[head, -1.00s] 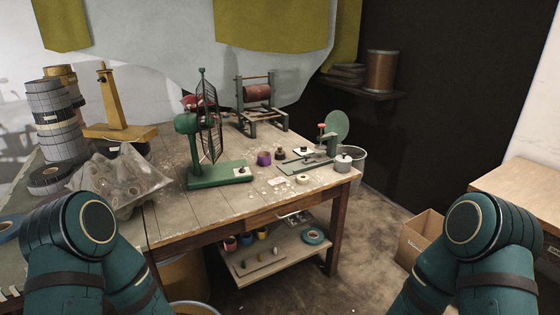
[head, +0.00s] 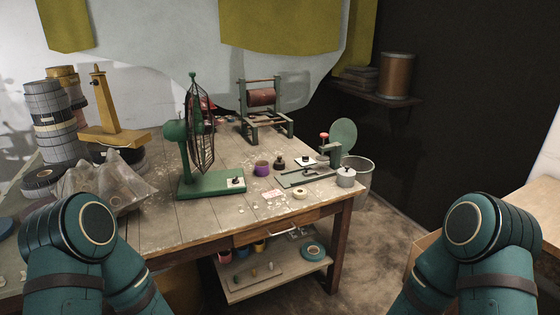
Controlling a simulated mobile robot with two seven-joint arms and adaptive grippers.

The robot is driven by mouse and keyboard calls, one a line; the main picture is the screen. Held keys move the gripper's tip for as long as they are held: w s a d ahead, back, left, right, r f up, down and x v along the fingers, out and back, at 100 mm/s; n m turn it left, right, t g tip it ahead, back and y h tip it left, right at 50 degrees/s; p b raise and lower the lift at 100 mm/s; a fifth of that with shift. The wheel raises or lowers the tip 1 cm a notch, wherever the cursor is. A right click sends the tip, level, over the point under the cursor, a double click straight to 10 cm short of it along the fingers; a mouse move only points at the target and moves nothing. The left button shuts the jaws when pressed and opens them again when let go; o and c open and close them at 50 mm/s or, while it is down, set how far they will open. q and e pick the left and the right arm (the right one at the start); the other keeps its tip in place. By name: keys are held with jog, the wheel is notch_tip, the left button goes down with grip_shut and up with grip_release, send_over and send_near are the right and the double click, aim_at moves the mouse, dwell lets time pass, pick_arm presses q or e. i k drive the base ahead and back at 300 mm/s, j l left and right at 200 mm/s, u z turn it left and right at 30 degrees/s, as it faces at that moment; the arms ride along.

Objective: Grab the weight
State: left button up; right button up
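Two things on the wooden workbench (head: 225,228) look like weights, and I cannot tell which one is meant. One is a small dark knobbed piece (head: 280,163) beside a purple tape roll (head: 262,168). The other is a grey, round, knobbed piece (head: 345,178) near the front right corner, at the end of a green-framed device (head: 305,176). Both stand upright and apart from me. My two arms show at the lower left and lower right, but both grippers are outside the view.
A green fan (head: 208,184) stands mid-bench, with a cream roll (head: 300,192) to its right. A winding frame (head: 263,108) is at the back. A bin (head: 357,172) stands behind the right corner. A lower shelf (head: 290,280) holds small items. A cardboard box (head: 428,246) is on the right.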

aim_at(279, 164)
jog(key=i+l, duration=0.25)
jog(key=i+l+u, duration=0.15)
jog(key=l, duration=0.2)
jog(key=i+l, duration=0.3)
jog(key=i+l+u, duration=0.15)
jog(key=i+l, duration=0.25)
jog(key=l, duration=0.25)
jog(key=i+l+u, duration=0.15)
jog(key=l, duration=0.2)
jog(key=i+l, duration=0.25)
jog(key=i+l+u, duration=0.15)
jog(key=l, duration=0.35)
